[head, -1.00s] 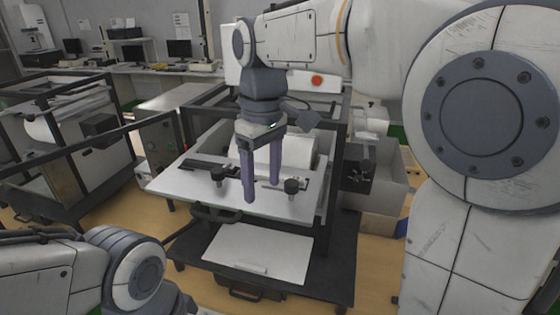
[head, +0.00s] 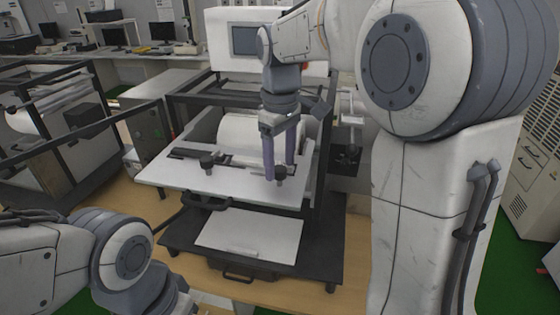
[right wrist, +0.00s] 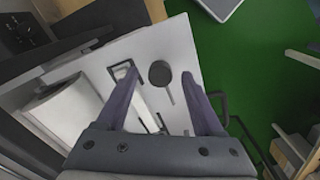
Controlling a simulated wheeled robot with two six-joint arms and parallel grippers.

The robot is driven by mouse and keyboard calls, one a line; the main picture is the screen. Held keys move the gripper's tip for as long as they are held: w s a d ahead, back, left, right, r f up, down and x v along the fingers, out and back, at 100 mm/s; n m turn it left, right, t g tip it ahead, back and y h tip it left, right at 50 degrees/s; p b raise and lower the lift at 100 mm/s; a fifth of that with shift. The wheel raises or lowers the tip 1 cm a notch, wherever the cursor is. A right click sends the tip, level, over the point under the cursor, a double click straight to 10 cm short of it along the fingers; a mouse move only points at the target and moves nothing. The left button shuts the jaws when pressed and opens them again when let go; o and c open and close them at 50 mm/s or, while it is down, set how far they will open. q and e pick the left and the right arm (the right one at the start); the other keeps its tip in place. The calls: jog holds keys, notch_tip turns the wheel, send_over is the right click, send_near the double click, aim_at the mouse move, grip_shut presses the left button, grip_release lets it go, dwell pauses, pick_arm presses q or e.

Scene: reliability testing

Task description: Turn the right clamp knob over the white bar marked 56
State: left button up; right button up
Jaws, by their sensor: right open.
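The right clamp knob (head: 281,174), dark and round, stands on the white plate (head: 165,179) of the machine. The left clamp knob (head: 207,162) stands on the same plate. My right gripper (head: 280,172) points down at the right knob, open, with its purple fingers on either side of it. In the right wrist view the knob (right wrist: 160,74) shows in the gap between the open fingertips (right wrist: 159,78), apart from both. Whether the tips are level with the knob is unclear. No number 56 is legible. My left arm shows at lower left, its gripper out of view.
A white roller (head: 250,130) lies behind the plate, inside a dark frame. A screen (head: 244,39) stands above. Below the plate is a dark shelf with a white sheet (head: 250,236). Another framed machine (head: 75,125) stands at left.

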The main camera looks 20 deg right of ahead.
jog(key=shift+f, duration=0.35)
grip_shut()
